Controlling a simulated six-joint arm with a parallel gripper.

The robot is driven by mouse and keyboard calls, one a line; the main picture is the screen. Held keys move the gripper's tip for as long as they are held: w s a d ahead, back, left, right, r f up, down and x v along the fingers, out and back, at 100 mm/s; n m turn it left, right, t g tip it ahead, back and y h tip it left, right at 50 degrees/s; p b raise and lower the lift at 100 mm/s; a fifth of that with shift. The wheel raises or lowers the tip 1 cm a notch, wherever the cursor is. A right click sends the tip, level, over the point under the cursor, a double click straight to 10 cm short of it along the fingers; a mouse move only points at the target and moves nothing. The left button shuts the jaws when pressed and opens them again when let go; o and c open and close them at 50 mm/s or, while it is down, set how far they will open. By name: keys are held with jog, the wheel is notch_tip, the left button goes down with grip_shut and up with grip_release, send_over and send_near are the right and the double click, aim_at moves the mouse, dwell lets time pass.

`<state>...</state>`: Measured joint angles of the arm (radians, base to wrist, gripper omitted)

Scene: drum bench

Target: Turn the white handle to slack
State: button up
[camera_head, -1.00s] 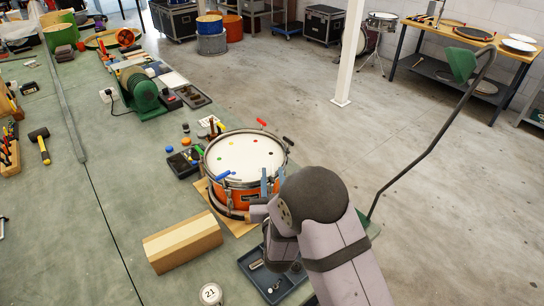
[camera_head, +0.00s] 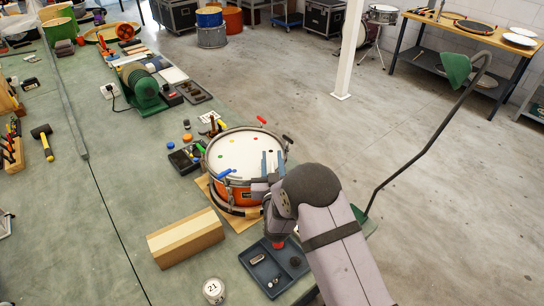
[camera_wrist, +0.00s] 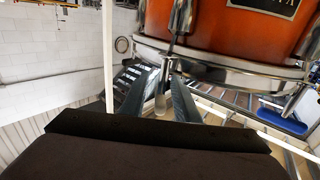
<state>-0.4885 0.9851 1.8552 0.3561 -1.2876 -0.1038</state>
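The orange drum (camera_head: 240,190) with a white head (camera_head: 245,152) sits on a wooden board on the green bench. Its rim carries a red handle (camera_head: 261,119), a black handle (camera_head: 287,139) and a blue handle (camera_head: 223,174). In the wrist view, a pale, whitish handle (camera_wrist: 160,105) on a metal rod shows between my gripper's two fingers (camera_wrist: 160,92), beside the drum's metal hoop. The fingers stand apart, with small gaps at the handle; I cannot tell whether either touches it. In the head view, my gripper (camera_head: 271,162) is over the drum's near right rim and hides this handle.
A wooden block (camera_head: 185,238) lies left of my arm. A dark tray (camera_head: 262,272) with small parts and a round container marked 21 (camera_head: 214,290) are at the front. A green-ended bent bar (camera_head: 430,140) rises on the right. Open bench lies left of the block.

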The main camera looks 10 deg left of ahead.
jog(key=shift+w, duration=0.1)
grip_shut()
jog(key=shift+f+n+y+b, duration=0.1)
jog(key=shift+n+y+b, duration=0.2)
jog(key=shift+y+b, duration=0.15)
